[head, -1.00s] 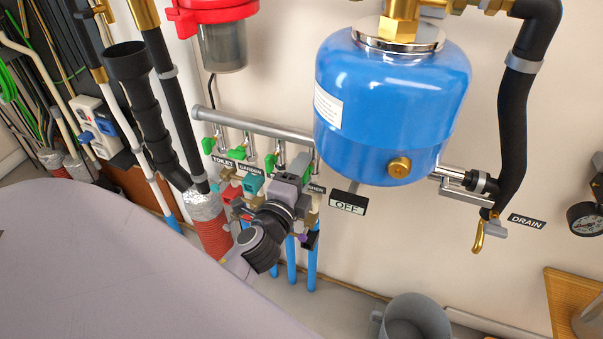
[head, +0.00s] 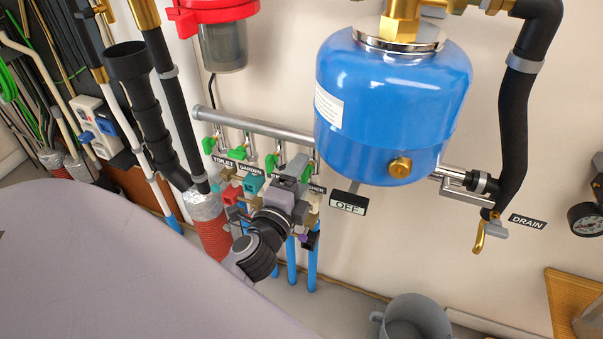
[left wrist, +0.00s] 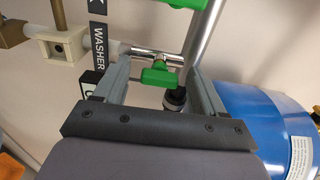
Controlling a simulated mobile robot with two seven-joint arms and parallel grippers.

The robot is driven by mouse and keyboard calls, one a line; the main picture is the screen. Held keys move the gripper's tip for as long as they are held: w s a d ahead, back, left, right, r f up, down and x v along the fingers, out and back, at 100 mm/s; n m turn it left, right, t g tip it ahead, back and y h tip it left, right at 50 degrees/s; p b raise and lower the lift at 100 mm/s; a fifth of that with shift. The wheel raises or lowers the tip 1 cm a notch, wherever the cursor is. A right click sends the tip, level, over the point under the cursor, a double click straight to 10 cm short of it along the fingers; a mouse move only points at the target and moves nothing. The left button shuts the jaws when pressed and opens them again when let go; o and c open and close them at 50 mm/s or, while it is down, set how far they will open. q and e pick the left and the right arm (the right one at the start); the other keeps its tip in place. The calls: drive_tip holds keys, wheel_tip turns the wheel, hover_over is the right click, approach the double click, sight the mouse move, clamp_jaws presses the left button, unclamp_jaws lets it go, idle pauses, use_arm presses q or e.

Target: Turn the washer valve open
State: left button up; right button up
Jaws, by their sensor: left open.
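The washer valve is a small green handle (left wrist: 160,76) on a chrome pipe, seen in the left wrist view beside the black WASHER label (left wrist: 98,45). My left gripper (left wrist: 154,82) is open, with one finger on each side of the handle in that view. I cannot tell whether either finger touches it. In the head view my left gripper (head: 294,172) is at the right end of the manifold row, and it hides part of the labels and valves there. My right gripper is not in view.
A grey manifold pipe (head: 255,125) carries several green valves. A blue pressure tank (head: 390,105) hangs close to the right of the gripper, with an OFF sign (head: 348,203) under it. A grey bucket (head: 412,318) stands below.

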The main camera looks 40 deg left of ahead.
use_arm(q)
drive_tip(key=v, duration=0.5)
drive_tip(key=shift+s+d+b, duration=0.1)
drive_tip(key=shift+s+b, duration=0.2)
drive_tip(key=shift+b, duration=0.05)
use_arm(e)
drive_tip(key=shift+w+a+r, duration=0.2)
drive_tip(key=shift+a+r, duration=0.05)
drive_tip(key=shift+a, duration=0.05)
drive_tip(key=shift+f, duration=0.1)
use_arm(q)
drive_tip(key=s+d+f+n+g+h+p, duration=0.1)
drive_tip(key=s+d+f+n+g+h, duration=0.7)
drive_tip(key=d+f+n, duration=0.45)
drive_tip(key=s+a+r+y+p, duration=0.1)
drive_tip(key=a+r+p, duration=0.1)
drive_tip(key=r+p, duration=0.5)
drive_tip(key=s+a+r+p, duration=0.1)
drive_tip(key=r+p, duration=0.5)
drive_tip(key=p, duration=0.7)
drive_tip(key=shift+s+a+r+t+y, duration=0.4)
drive_tip(key=shift+a, duration=0.25)
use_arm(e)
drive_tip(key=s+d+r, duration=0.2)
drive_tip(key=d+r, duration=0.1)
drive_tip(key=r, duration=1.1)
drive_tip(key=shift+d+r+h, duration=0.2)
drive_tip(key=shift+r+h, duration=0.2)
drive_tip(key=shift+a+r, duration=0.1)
